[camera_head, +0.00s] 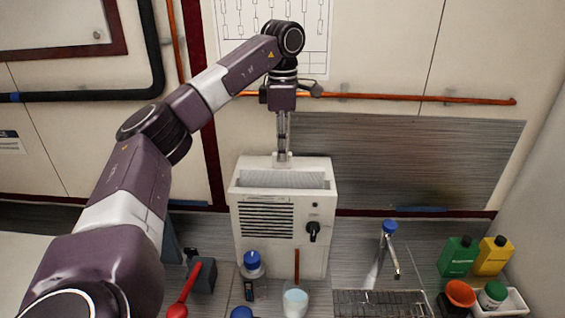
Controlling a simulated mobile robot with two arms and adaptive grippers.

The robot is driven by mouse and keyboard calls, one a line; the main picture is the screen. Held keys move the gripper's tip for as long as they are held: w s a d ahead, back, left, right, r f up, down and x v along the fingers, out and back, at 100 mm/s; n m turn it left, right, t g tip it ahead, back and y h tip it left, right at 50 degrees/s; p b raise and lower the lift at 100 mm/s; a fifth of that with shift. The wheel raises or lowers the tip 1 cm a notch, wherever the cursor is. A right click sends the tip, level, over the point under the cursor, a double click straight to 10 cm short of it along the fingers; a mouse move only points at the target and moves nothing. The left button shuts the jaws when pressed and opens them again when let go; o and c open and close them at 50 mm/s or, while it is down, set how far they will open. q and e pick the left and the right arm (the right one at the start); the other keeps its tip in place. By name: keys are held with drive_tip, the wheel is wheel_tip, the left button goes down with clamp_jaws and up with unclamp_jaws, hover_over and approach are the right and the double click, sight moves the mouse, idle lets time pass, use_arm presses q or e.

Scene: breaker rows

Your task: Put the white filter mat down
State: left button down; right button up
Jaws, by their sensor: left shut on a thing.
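A pale ribbed panel, which looks like the white filter mat (282,180), shows in the top opening of a white box unit (323,240). The unit has a dark louvred grille and a black knob on its front. My left gripper (282,154) points straight down at the back of this opening. Its narrow fingers are shut on a small white tab at the panel's back edge. How far the panel sits inside the box cannot be told. My right gripper is not in view.
A blue-capped bottle (252,274) and a beaker (295,300) stand before the unit. A red-handled tool (186,290) lies left. A faucet (386,250), a drain grid (380,303) and green (458,258) and yellow (494,256) bottles are right. An orange pipe (430,98) crosses the wall.

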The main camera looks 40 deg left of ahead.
sight(283, 168)
use_arm(q)
wheel_tip(283, 168, down, 3)
drive_tip(key=shift+s+d+f+p, duration=0.1)
drive_tip(key=shift+p, duration=0.4)
drive_tip(key=shift+f, duration=0.3)
drive_tip(key=shift+f, duration=0.45)
drive_tip(key=c, duration=1.9)
unclamp_jaws()
drive_tip(key=shift+c, duration=0.2)
drive_tip(key=shift+r, duration=0.1)
wheel_tip(283, 168, up, 13)
drive_tip(key=shift+r, duration=0.1)
